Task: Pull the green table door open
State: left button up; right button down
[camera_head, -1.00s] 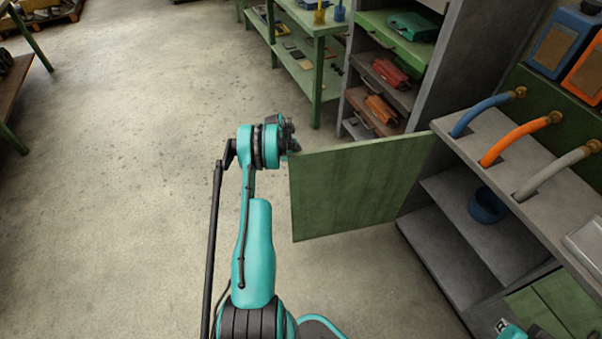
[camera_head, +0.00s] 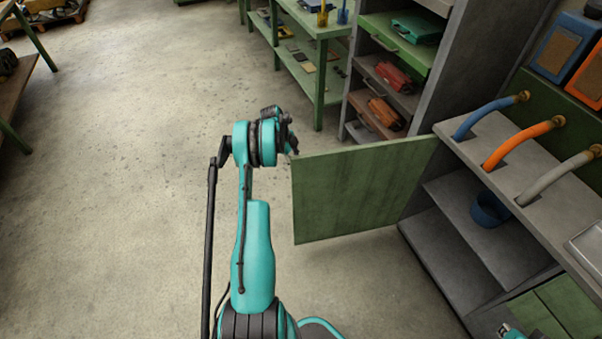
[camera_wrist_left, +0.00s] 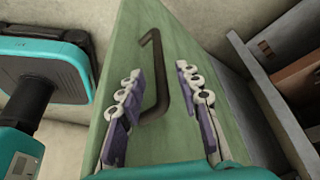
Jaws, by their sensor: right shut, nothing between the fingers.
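The green door (camera_head: 362,188) stands swung wide open from the grey workbench, its free edge to the left. My left arm reaches to that edge in the head view, where its gripper is mostly hidden behind the door. In the left wrist view the green door (camera_wrist_left: 181,38) carries a dark bar handle (camera_wrist_left: 158,70). My left gripper (camera_wrist_left: 160,82) is open, with its fingers on either side of the handle; contact cannot be told. My right gripper (camera_head: 508,331) shows only partly at the bottom right edge, shut and empty, near the lower green doors.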

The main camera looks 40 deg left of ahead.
pick_arm(q)
jog(key=v, duration=0.7)
jog(key=shift+s+a+r, duration=0.1)
